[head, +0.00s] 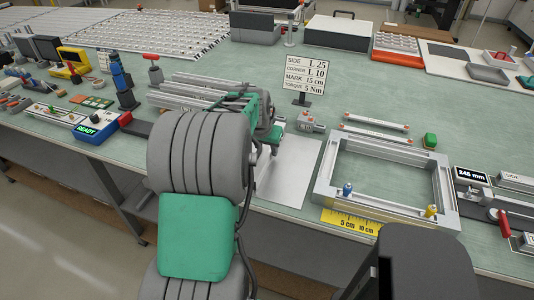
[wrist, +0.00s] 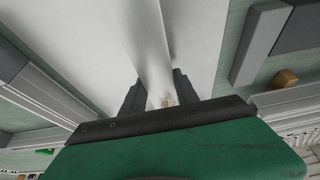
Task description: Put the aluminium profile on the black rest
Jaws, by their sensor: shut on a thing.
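My gripper (wrist: 160,92) has its two dark fingers closed on a pale aluminium profile (wrist: 152,45), which runs up the wrist view between them. In the head view my gripper (head: 270,146) is just right of my arm, low over a white sheet (head: 288,178); the held profile is mostly hidden there. I cannot tell whether it touches the sheet. A dark block (head: 137,127) lies left of my arm and may be the black rest.
A metal frame (head: 330,168) lies right of the sheet, with a yellow ruler (head: 350,222) at its front. More profiles (head: 190,90) lie behind my arm. A sign (head: 305,72) stands behind. A blue READY box (head: 95,127) is at the left.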

